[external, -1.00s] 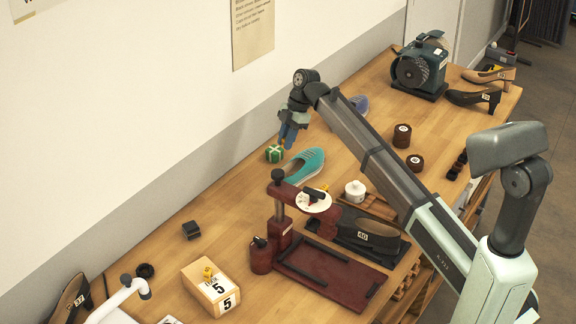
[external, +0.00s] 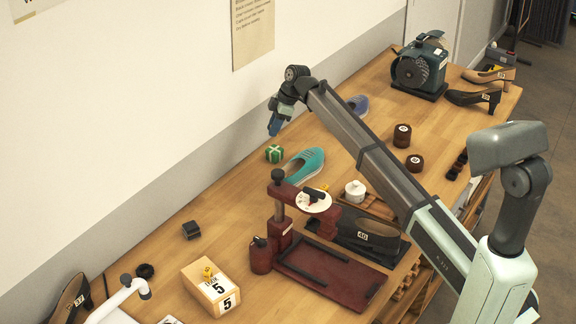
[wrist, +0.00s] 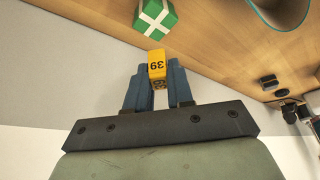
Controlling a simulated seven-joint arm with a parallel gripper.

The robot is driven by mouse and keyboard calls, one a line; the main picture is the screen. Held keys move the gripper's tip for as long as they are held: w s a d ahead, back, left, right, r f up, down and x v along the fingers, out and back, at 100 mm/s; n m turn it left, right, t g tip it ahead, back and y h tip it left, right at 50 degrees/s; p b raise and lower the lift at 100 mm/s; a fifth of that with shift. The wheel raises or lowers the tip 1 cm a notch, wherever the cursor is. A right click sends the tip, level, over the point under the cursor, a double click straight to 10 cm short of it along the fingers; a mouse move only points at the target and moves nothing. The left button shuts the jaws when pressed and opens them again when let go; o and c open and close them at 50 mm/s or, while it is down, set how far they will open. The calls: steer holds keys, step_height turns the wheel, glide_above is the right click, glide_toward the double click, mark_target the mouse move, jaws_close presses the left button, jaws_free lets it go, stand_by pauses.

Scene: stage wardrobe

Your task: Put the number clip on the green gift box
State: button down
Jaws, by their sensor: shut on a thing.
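My gripper (external: 274,127) is shut on a yellow number clip (wrist: 157,66) marked 39, which sits between the blue fingertips in the wrist view. In the external view I cannot make out the clip. The green gift box (external: 274,153) with a white ribbon cross stands on the bench near the wall. My gripper is above it, apart from it. In the wrist view the gift box (wrist: 155,18) shows at the top, beyond the clip, with a gap between them.
A teal shoe (external: 304,165) lies right of the gift box. A dark red press stand (external: 280,205) with a round white plate (external: 314,202) stands nearer. A small dark block (external: 191,230) and a number box (external: 211,287) are at the lower left. The wall runs close behind.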

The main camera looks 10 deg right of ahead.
mark_target(275, 149)
steer(key=shift+f, duration=2.8)
steer(key=shift+f, duration=0.1)
steer(key=c, duration=1)
jaws_free()
steer(key=v, duration=1.2)
